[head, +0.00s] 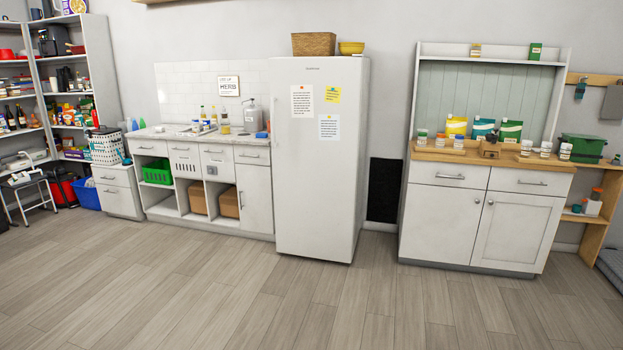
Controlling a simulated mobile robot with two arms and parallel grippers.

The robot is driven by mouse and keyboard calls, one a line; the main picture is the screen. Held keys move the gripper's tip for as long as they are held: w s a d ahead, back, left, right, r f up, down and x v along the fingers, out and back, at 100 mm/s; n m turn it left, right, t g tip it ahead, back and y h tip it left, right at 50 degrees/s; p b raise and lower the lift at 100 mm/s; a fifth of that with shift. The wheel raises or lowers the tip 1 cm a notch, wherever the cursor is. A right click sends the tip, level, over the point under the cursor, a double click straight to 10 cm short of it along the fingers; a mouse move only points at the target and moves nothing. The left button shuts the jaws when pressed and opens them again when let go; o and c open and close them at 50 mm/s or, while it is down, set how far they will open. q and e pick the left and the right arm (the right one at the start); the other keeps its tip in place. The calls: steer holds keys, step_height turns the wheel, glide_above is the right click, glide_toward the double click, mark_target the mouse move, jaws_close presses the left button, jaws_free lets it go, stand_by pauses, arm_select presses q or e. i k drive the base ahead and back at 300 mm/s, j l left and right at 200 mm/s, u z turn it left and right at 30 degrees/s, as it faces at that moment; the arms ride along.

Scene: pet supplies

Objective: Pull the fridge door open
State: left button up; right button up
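The white fridge (310,185) stands against the back wall near the middle of the head view. Its single tall door faces me and looks shut. Two white paper notes and a yellow note are stuck on the upper part of the door. A thin handle seems to run along the door's left edge, but it is too small to make out clearly. A wicker basket (314,44) and a yellow bowl (351,48) sit on top of the fridge. Neither of my grippers is in view.
A counter with drawers (254,157) adjoins the fridge's left side. A white cabinet with a wooden top (440,210) stands to the right, past a dark panel (384,190). Shelves (76,70) fill the far left. The wooden floor (290,305) before the fridge is clear.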

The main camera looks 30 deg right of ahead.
mark_target(314, 101)
steer(key=i+l+z, duration=0.4)
steer(key=l, duration=0.3)
steer(key=i+l+z, duration=0.4)
steer(key=i+l, duration=0.15)
steer(key=i+l+z, duration=0.4)
steer(key=i, duration=0.25)
steer(key=i+u, duration=0.3)
steer(key=i, duration=0.15)
steer(key=i+l+u, duration=0.1)
steer(key=i+u, duration=0.2)
steer(key=i, duration=0.15)
steer(key=i+j+u, duration=0.1)
steer(key=i+u, duration=0.15)
steer(key=u, duration=0.15)
steer(key=i+u, duration=0.55)
steer(key=u, duration=0.25)
steer(key=i+j, duration=0.15)
steer(key=i, duration=0.3)
steer(key=i+j, duration=0.15)
steer(key=i, duration=0.3)
steer(key=z, duration=0.05)
